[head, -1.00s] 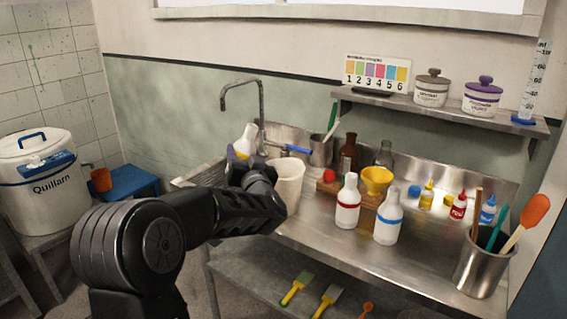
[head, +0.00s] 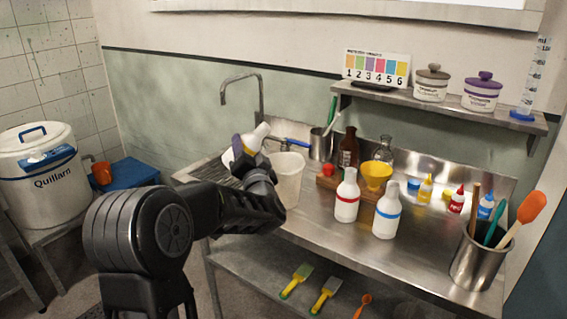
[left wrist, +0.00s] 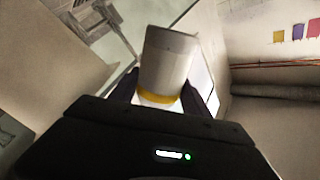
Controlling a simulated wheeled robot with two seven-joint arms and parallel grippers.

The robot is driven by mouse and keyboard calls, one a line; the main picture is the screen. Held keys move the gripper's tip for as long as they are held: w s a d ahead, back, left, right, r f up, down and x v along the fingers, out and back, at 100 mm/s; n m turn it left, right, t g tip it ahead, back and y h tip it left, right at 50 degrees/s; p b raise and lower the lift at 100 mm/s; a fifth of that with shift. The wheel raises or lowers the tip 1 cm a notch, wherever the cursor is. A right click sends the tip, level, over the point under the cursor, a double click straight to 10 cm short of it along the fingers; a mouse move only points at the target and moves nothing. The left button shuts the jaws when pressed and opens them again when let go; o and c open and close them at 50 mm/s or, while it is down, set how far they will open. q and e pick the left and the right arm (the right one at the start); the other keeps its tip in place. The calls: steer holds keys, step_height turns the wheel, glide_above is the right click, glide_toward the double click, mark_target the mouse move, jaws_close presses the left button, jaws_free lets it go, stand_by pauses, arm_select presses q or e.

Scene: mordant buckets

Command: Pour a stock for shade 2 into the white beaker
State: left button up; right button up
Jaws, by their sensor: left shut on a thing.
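My left gripper (head: 246,150) is shut on a white bottle with a yellow band (head: 256,135). It holds the bottle in the air, tilted, with the narrow end up and to the right. The bottle also shows between the fingers in the left wrist view (left wrist: 165,65), with its yellow band. The white beaker (head: 289,180) stands on the steel worktop, just right of and below the gripper, partly hidden by my arm. The bottle is apart from the beaker; no liquid stream shows. A red-banded bottle (head: 347,197) and a blue-banded bottle (head: 387,212) stand upright to its right. My right gripper is out of view.
A numbered shade card (head: 377,68) stands on the shelf with two lidded jars. A yellow funnel (head: 376,174) and a brown bottle (head: 348,148) stand behind the banded bottles. A faucet (head: 258,95) rises behind the gripper. A steel tool pot (head: 474,258) stands front right.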

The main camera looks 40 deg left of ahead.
arm_select(q)
steer(key=shift+s+a+f+m+t, duration=0.15)
steer(key=shift+m, duration=0.5)
steer(key=shift+s+a+f+m+t, duration=0.1)
steer(key=shift+m+t, duration=0.05)
steer(key=shift+m, duration=0.5)
stand_by(1.8)
steer(key=shift+s+a+f+m+b, duration=0.1)
steer(key=shift+f+m+b, duration=0.35)
steer(key=shift+f, duration=0.45)
steer(key=shift+s+a+f+m+b, duration=0.1)
steer(key=shift+f+m+b, duration=0.2)
steer(key=shift+f+m, duration=0.4)
stand_by(0.9)
steer(key=shift+r+m+t+h+p, duration=0.4)
steer(key=shift+r+m+t+p, duration=0.1)
steer(key=shift+m+p, duration=0.45)
stand_by(1.4)
